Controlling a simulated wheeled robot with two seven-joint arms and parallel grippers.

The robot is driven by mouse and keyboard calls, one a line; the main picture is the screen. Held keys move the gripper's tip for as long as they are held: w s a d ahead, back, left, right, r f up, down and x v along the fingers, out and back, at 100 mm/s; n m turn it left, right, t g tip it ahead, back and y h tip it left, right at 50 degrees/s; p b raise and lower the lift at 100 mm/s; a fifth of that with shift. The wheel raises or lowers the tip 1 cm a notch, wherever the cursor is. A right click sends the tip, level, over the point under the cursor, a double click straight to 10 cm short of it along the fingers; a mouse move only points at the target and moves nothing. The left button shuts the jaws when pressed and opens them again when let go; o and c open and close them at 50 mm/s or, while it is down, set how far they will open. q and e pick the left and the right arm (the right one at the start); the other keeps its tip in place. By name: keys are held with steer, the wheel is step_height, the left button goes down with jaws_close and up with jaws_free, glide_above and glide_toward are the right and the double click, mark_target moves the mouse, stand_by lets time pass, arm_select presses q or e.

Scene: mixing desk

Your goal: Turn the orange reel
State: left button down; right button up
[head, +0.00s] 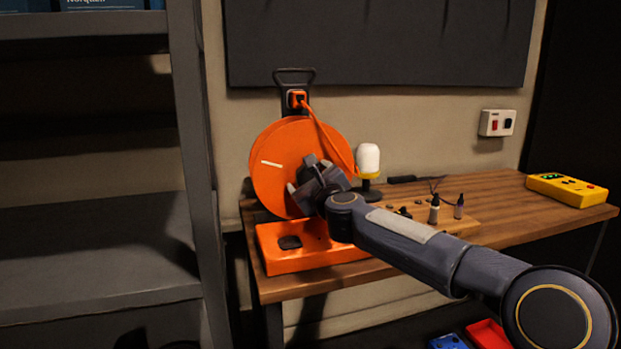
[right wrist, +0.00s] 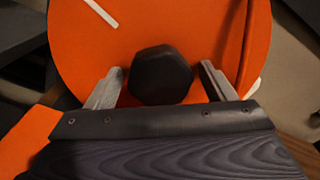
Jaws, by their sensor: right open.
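The orange reel (head: 268,178) stands upright at the left end of the wooden desk, with a white stripe on its face pointing left and slightly down to the right. It fills the right wrist view (right wrist: 225,35), where a dark hexagonal knob (right wrist: 161,75) sits on its face. My right gripper (head: 308,180) is in front of the reel's face. In the right wrist view its two fingers (right wrist: 160,88) are open, one on each side of the knob, with gaps showing. The knob is hidden by the gripper in the head view. My left gripper is not in view.
An orange tray-like base (head: 300,262) sits before the reel. An orange plug (head: 297,98) and cable run above it. A white-topped lamp-like item (head: 368,160), small bottles (head: 434,209) and a yellow device (head: 567,189) are on the desk (head: 500,205). A grey shelf (head: 90,250) stands left.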

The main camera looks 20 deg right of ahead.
steer(key=c, duration=1.4)
steer(key=shift+f+m, duration=0.1)
steer(key=shift+m, duration=0.2)
steer(key=m+b, duration=0.2)
steer(key=m, duration=0.1)
steer(key=m+b, duration=0.1)
steer(key=m, duration=0.2)
steer(key=shift+a+m+b, duration=0.1)
steer(key=shift+m+b, duration=0.2)
steer(key=shift+b, duration=0.1)
steer(key=m+b, duration=0.2)
steer(key=m, duration=0.2)
steer(key=shift+m+b, duration=0.45)
steer(key=shift+m, duration=0.75)
steer(key=shift+m, duration=0.3)
